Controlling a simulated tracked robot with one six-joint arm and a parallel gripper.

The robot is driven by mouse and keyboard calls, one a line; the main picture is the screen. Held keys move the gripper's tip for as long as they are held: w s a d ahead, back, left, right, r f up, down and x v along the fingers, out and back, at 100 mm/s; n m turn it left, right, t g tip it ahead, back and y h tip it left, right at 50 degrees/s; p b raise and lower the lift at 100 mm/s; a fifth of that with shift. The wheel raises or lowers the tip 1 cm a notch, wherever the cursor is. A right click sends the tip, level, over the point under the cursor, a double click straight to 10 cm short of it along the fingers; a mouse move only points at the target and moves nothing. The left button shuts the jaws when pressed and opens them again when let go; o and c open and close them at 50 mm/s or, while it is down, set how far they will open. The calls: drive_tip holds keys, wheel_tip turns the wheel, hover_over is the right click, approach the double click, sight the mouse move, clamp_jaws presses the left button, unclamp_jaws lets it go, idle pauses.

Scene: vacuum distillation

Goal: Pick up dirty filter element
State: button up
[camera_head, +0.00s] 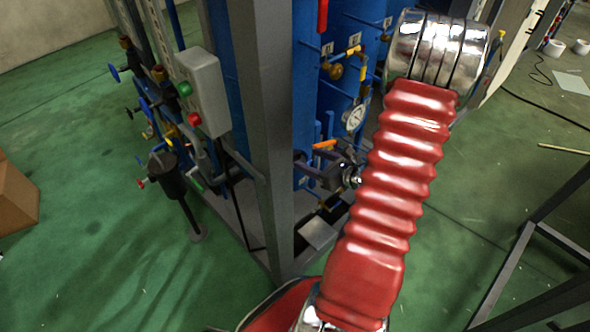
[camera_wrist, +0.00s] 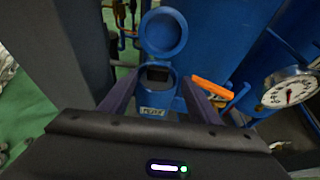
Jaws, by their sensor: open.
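In the wrist view a blue filter housing (camera_wrist: 157,98) stands ahead with its round lid (camera_wrist: 163,33) swung up. A dark brownish piece (camera_wrist: 158,73) shows in its mouth, probably the dirty filter element; its lower part is hidden in the housing. My gripper (camera_wrist: 161,82) is open, its two dark fingers apart on either side of the housing mouth, with nothing seen held between them. In the head view my gripper (camera_head: 318,172) is small and partly hidden behind my red arm, close to the blue equipment; the filter element cannot be made out there.
An orange handle (camera_wrist: 212,88) lies just right of my right finger. A pressure gauge (camera_wrist: 290,92) is farther right. A grey post (camera_head: 262,130) stands left of my gripper, with a grey button box (camera_head: 203,92) beyond it.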

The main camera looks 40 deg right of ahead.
sight(297, 156)
drive_tip(key=shift+x, duration=2.5)
drive_tip(key=shift+a+f, duration=0.1)
drive_tip(key=shift+a, duration=0.05)
drive_tip(key=shift+c, duration=0.4)
clamp_jaws()
